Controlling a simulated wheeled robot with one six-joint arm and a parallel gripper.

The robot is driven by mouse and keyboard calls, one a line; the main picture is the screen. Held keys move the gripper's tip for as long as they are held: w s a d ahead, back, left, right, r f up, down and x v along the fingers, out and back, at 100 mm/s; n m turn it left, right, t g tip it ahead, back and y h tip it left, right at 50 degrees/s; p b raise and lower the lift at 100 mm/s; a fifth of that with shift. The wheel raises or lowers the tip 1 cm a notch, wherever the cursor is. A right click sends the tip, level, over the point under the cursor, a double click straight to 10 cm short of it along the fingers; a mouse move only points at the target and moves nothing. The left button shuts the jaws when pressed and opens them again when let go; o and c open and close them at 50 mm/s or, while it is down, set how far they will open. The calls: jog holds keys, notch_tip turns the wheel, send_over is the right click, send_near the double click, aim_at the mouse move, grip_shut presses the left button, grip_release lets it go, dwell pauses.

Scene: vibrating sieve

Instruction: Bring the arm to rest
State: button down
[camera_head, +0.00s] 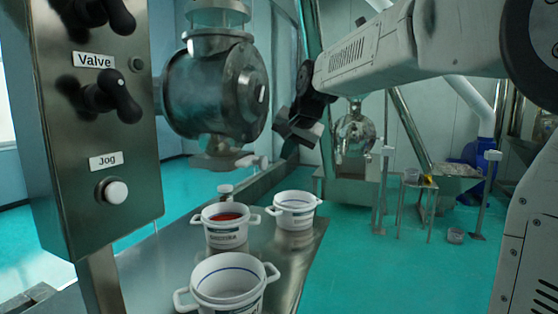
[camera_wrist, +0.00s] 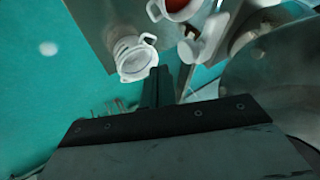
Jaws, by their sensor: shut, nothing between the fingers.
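My arm reaches in from the right in the head view, and my gripper (camera_head: 299,132) hangs at its end, to the right of the round metal valve body (camera_head: 215,92). In the wrist view my gripper (camera_wrist: 160,80) shows as dark fingers held together with nothing between them. It is above and apart from the white two-handled pots on the metal table (camera_head: 150,262). One white pot (camera_head: 296,210) stands nearest below it, and also shows in the wrist view (camera_wrist: 133,58).
A pot with red contents (camera_head: 226,226) and an empty front pot (camera_head: 228,284) stand on the table. A control panel (camera_head: 98,150) with knobs and a Jog button is at the left. The green floor (camera_head: 400,275) at right is largely clear.

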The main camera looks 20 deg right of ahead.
jog(key=d+v, duration=0.1)
jog(key=v, duration=0.5)
jog(key=s+a+f+n+g, duration=0.2)
jog(key=s+f, duration=0.5)
jog(key=s, duration=0.4)
jog(key=s+a+f+n+g, duration=0.1)
jog(key=s+f+n+g, duration=0.1)
jog(key=s+f, duration=0.6)
jog(key=s+a+f+n+g, duration=0.2)
jog(key=s+f, duration=0.5)
jog(key=s, duration=0.8)
jog(key=shift+a+f+n+h, duration=0.35)
jog(key=shift+n+h, duration=0.05)
jog(key=shift+n, duration=0.5)
